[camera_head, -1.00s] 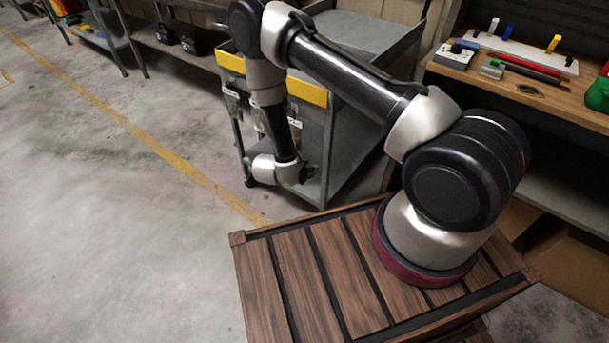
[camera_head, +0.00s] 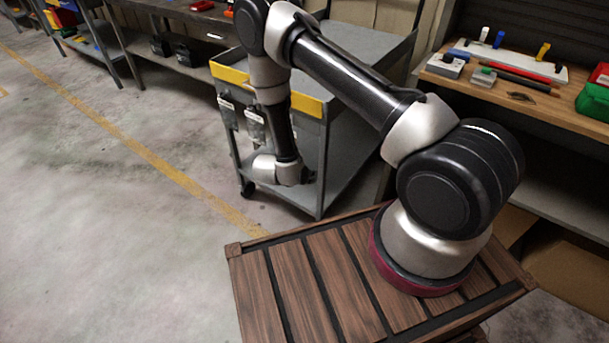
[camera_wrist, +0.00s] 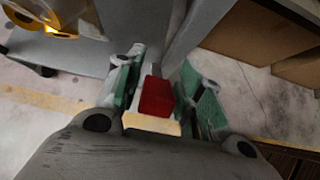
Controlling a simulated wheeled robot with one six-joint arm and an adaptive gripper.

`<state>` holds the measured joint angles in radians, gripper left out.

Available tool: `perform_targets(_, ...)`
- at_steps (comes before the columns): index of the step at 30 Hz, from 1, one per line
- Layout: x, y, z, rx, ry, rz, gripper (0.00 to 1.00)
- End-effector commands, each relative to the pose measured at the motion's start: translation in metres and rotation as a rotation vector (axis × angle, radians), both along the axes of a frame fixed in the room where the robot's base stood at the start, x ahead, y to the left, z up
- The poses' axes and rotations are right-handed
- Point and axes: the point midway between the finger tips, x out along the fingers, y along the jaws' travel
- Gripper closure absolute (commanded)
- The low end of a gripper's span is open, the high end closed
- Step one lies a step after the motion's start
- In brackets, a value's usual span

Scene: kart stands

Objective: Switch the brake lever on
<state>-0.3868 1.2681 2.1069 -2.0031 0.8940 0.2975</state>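A red block (camera_wrist: 155,97) with a pale yellow end (camera_wrist: 150,123) shows between my fingers in the wrist view, beside the grey post of the cart (camera_wrist: 196,30). It may be the brake lever, but I cannot tell how it is set. My gripper (camera_wrist: 163,88) has its two green-padded fingers apart, one on each side of the red block, with small gaps that look free of contact. In the head view the grey cart (camera_head: 345,165) with a yellow strip stands behind my arm. My gripper and the red block are hidden there.
A caster wheel (camera_wrist: 48,70) shows at the upper left of the wrist view. A workbench (camera_head: 560,110) with coloured levers and a green box (camera_head: 595,100) stands at the right. Shelves (camera_head: 120,30) line the back. The concrete floor (camera_head: 90,220) at left is clear.

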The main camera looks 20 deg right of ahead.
Motion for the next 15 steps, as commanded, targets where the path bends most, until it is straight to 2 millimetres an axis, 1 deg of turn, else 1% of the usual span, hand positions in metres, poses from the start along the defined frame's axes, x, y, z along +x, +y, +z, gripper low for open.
perform_targets(11, -0.002, 0.003, 0.0, 0.002, 0.005, 0.006, 0.5)
perform_targets(15, -0.008, 0.013, 0.01, 0.003, 0.006, 0.008, 0.5)
